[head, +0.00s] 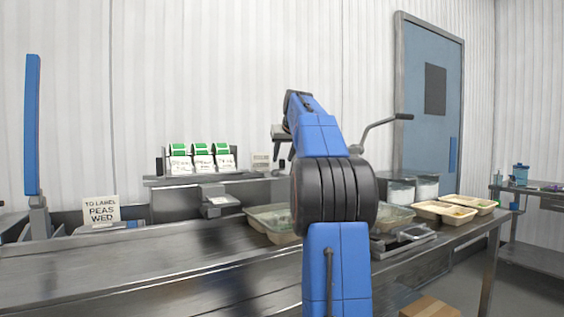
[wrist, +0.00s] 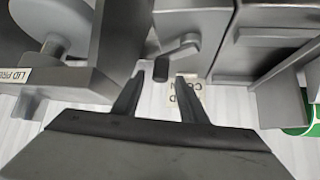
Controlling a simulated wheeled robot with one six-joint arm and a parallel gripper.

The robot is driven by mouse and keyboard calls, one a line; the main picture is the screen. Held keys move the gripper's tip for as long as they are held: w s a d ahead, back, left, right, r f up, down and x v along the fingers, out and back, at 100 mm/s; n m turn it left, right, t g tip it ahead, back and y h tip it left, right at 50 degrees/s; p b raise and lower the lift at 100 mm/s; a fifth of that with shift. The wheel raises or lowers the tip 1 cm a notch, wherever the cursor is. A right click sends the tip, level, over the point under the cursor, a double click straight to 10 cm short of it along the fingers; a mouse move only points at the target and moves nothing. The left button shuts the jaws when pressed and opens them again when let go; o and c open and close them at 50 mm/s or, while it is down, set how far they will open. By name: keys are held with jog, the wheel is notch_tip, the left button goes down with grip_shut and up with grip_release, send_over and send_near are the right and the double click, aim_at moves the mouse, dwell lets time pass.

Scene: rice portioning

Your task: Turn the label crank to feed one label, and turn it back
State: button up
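A short dark knob (wrist: 160,68) shows in the wrist view, just ahead of and between my fingertips. My gripper (wrist: 160,84) is open, one finger on each side of the knob, with a visible gap to each. In the head view my gripper (head: 277,152) is pitched down beside the label station, partly hidden by my arm. Three label rolls (head: 202,150) with green tops and white labels hanging stand on a grey shelf left of it. A green roll edge (wrist: 300,118) shows in the wrist view.
A grey machine marked "LID PRE…" (wrist: 18,76) stands close at the wrist view's left. A bent lever (head: 378,126) rises right of my arm. Trays (head: 268,217) and filled containers (head: 445,212) sit along the counter. The counter's left stretch (head: 130,262) is clear.

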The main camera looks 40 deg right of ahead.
jog(key=shift+x, duration=1.4)
grip_shut()
